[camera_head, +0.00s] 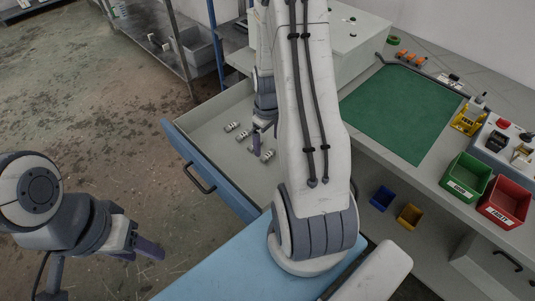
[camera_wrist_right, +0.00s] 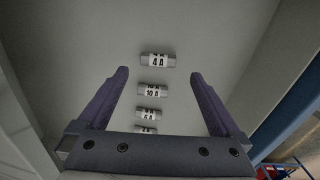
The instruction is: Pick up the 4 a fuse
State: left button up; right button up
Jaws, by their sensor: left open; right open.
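The 4 A fuse (camera_wrist_right: 158,60) is a small light cylinder with metal ends and a printed label. It lies on the drawer floor at the far end of a row in the right wrist view. Below it lie a 10 A fuse (camera_wrist_right: 152,90) and another fuse (camera_wrist_right: 147,114) with a label too small to read surely. A further fuse (camera_wrist_right: 145,130) is partly hidden by the gripper body. My right gripper (camera_wrist_right: 159,76) is open and empty above the row, its fingers either side of it. My left gripper (camera_head: 146,244) is open and empty, left of the drawer.
The open drawer (camera_head: 188,154) has a blue front; fuses (camera_head: 232,127) lie inside, labels unreadable from the head. On the bench are a green mat (camera_head: 400,110), a green bin (camera_head: 466,178) and a red bin (camera_head: 505,203). Blue and yellow bins sit lower. My right arm hides part of the drawer.

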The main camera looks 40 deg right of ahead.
aim_at(268, 154)
notch_tip(268, 154, down, 6)
jog(key=shift+w+d+r, duration=0.1)
jog(key=shift+d, duration=0.05)
jog(key=c, duration=1.3)
